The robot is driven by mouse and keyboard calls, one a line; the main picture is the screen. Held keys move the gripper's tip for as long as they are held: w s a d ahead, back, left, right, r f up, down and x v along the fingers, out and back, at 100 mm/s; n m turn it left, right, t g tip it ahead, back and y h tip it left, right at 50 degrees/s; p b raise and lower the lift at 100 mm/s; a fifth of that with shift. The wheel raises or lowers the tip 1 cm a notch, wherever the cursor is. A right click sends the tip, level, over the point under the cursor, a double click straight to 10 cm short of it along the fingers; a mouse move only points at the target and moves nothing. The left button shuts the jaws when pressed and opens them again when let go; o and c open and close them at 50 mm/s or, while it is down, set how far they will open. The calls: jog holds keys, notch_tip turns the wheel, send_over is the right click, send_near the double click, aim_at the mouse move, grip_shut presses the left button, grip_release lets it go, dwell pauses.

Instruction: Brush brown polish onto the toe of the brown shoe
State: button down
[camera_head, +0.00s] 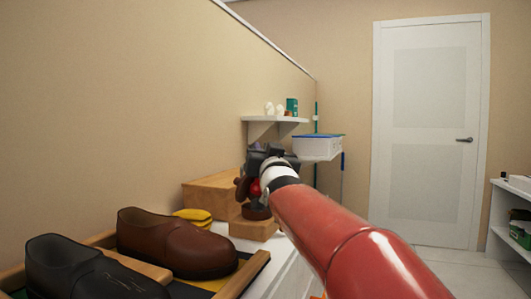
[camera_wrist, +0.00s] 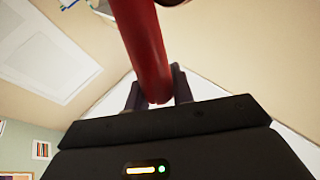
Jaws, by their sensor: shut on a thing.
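The brown shoe (camera_head: 170,243) lies in a wood-edged tray (camera_head: 250,272) at lower left in the head view, its toe pointing right. My gripper (camera_head: 260,180) is beyond and to the right of the shoe, apart from it, over a wooden block. In the wrist view my gripper (camera_wrist: 156,90) is shut on a red handle (camera_wrist: 143,45), which I take to be the brush. A little red also shows at the gripper in the head view. A dark brown round thing (camera_head: 257,211) sits just below it; whether it is polish or the brush's head I cannot tell.
A black shoe (camera_head: 75,272) lies in the tray before the brown one. Folded yellow cloths (camera_head: 190,214) and a wooden box (camera_head: 208,194) stand behind. A wall shelf (camera_head: 275,119) and a white bin (camera_head: 317,148) are farther back. My arm covers part of the white surface.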

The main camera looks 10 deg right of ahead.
jog(key=shift+s+r+p, duration=0.1)
jog(key=shift+r+p, duration=1.6)
jog(key=shift+r, duration=1.25)
jog(key=shift+s, duration=0.15)
